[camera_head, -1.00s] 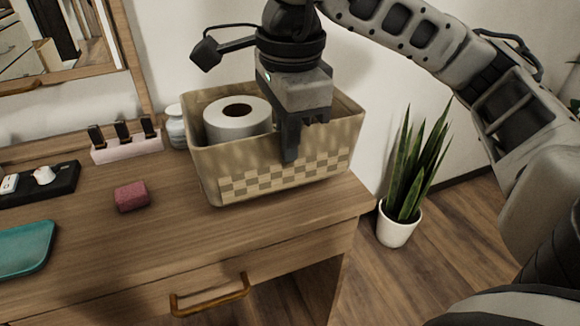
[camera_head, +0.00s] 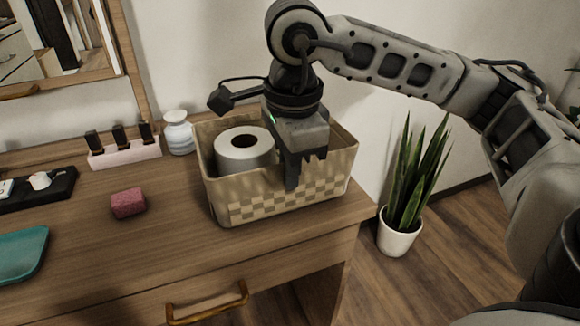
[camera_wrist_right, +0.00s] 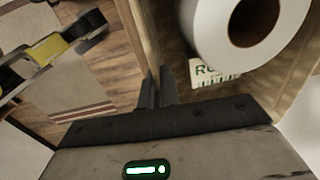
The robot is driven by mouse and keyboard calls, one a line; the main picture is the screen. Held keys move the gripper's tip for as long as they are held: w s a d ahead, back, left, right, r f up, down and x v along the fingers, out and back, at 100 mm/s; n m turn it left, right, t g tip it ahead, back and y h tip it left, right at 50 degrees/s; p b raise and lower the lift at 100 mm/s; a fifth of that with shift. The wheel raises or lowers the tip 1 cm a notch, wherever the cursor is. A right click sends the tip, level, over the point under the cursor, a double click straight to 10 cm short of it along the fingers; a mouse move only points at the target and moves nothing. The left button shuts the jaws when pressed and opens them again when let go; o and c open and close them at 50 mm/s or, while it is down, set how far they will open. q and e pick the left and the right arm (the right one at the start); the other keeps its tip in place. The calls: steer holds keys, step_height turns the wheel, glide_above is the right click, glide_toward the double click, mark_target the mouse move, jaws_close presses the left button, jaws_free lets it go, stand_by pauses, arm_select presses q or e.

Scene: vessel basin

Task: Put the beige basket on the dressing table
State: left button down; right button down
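The beige basket (camera_head: 240,205), with a checkered band, is upright at the right end of the wooden dressing table (camera_head: 90,260). Its base appears on or very close to the tabletop; I cannot tell whether it touches. My right gripper (camera_head: 291,183) points down and is shut on the basket's near wall, one finger outside and one hidden inside. In the right wrist view, both fingers (camera_wrist_right: 157,88) straddle the thin basket wall (camera_wrist_right: 147,35). A white paper roll (camera_head: 238,158) stands in the basket, beside a labelled item (camera_wrist_right: 215,72). My left gripper is out of view.
A white jar (camera_head: 179,138) stands just left of the basket. A pink holder (camera_head: 125,153), a pink block (camera_head: 128,203), a black tray (camera_head: 40,192) and a teal tray (camera_head: 20,255) lie further left. A potted plant (camera_head: 398,238) stands on the floor at right.

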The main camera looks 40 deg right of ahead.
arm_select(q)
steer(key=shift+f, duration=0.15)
arm_select(e)
steer(key=c, duration=1.6)
jaws_free()
steer(key=shift+c, duration=0.2)
steer(key=shift+r, duration=0.1)
